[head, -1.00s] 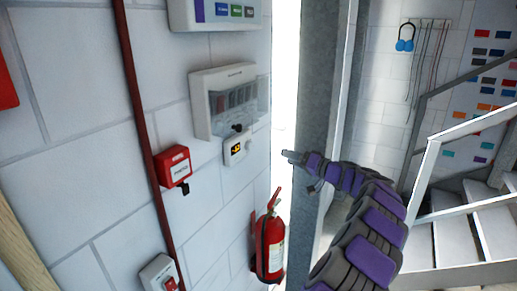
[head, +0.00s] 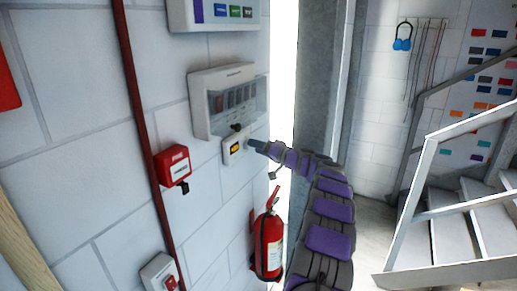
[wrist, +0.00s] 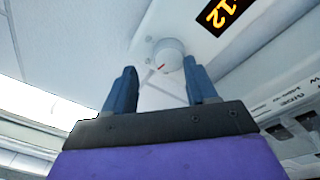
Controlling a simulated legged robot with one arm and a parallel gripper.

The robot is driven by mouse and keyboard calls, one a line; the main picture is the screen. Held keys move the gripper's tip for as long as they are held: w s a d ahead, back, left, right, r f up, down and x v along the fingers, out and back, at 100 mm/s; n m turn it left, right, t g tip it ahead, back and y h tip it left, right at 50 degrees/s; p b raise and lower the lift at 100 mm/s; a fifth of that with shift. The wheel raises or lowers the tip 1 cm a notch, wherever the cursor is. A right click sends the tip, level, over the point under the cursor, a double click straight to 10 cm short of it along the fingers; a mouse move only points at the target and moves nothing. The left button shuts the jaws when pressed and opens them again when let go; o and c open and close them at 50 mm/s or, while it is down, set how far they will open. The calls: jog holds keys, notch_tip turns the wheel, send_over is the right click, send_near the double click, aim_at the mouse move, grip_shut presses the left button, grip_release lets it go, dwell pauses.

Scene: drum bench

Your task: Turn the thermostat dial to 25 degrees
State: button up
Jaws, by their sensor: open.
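The thermostat (head: 235,147) is a small white box on the white block wall, with an amber display. In the wrist view its display (wrist: 225,14) shows amber digits, partly cut off, that appear to read 12. Its round white dial (wrist: 168,56) has a red pointer mark and shows just beyond my fingertips, nearer the right finger. My gripper (head: 254,145) is close to the thermostat's right side in the head view. In the wrist view its two blue fingers (wrist: 160,80) are apart, with nothing held between them. I cannot tell whether a finger touches the dial.
A white panel with a clear cover (head: 228,100) is right above the thermostat. A red call point (head: 174,165) is to the left. A red fire extinguisher (head: 269,245) hangs below. A grey column (head: 318,80) and stairs (head: 450,225) are to the right.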

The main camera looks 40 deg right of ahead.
aim_at(248, 147)
jog(key=a, duration=0.1)
jog(key=w+a, duration=0.1)
jog(key=shift+a+r, duration=0.1)
jog(key=shift+a, duration=0.25)
jog(key=shift+c, duration=0.3)
jog(key=shift+a, duration=0.15)
jog(key=shift+c, duration=0.7)
jog(key=shift+s+r, duration=0.1)
jog(key=shift+c, duration=0.8)
jog(key=shift+d, duration=0.75)
jog(key=c, duration=0.4)
jog(key=shift+a, duration=0.1)
jog(key=shift+c, duration=1.4)
